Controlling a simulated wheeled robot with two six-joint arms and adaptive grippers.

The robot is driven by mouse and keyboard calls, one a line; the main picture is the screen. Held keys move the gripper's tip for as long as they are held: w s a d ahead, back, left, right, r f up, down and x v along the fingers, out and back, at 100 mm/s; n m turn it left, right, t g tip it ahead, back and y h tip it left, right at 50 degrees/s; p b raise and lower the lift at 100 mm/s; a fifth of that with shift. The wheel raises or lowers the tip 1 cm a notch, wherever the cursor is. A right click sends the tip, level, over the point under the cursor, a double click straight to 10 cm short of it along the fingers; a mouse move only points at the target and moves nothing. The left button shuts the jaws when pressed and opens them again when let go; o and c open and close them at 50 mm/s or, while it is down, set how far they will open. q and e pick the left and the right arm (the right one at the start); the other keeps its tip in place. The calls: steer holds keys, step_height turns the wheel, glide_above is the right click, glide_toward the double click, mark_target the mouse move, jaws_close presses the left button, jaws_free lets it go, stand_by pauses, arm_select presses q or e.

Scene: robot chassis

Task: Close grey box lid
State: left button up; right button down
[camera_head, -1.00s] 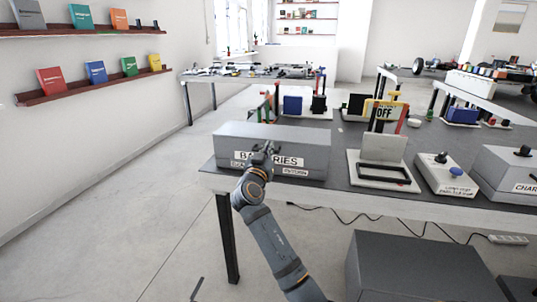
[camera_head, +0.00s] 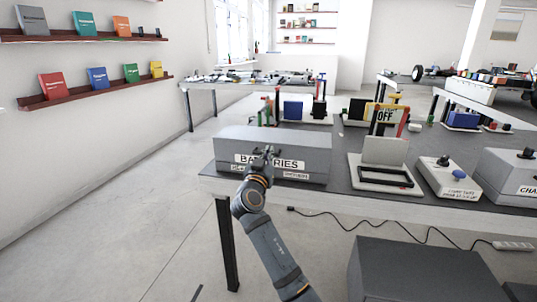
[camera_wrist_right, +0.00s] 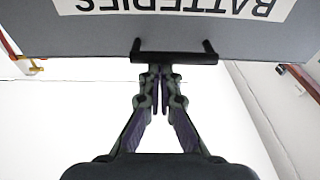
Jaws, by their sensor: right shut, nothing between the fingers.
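The grey box (camera_head: 306,160), labelled BATTERIES, stands on the near left part of the dark tabletop. Its grey top (camera_head: 275,138) appears to lie flat over the box. My right gripper (camera_head: 268,153) is at the box's front face, over the middle of the label. In the right wrist view, my gripper (camera_wrist_right: 160,70) is shut and empty, its fingertips just at the black handle (camera_wrist_right: 175,57) on the front. I cannot tell whether they touch the handle. The grey front face (camera_wrist_right: 240,40) and upside-down label fill the top of that view. My left gripper is not in view.
Right of the box stands a white base with an upright panel (camera_head: 384,150), then a switch box (camera_head: 445,178) and another grey box (camera_head: 510,175). A cable (camera_head: 350,224) hangs below the table edge. A dark grey block (camera_head: 420,270) stands in front, lower right.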

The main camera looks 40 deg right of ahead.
mark_target(269, 141)
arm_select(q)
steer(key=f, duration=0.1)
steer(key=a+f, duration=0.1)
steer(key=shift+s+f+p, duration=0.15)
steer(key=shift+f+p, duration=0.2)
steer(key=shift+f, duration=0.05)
arm_select(e)
steer(key=s+a+r, duration=0.2)
steer(key=s+a, duration=0.4)
steer(key=a, duration=0.1)
steer(key=shift+r, duration=0.25)
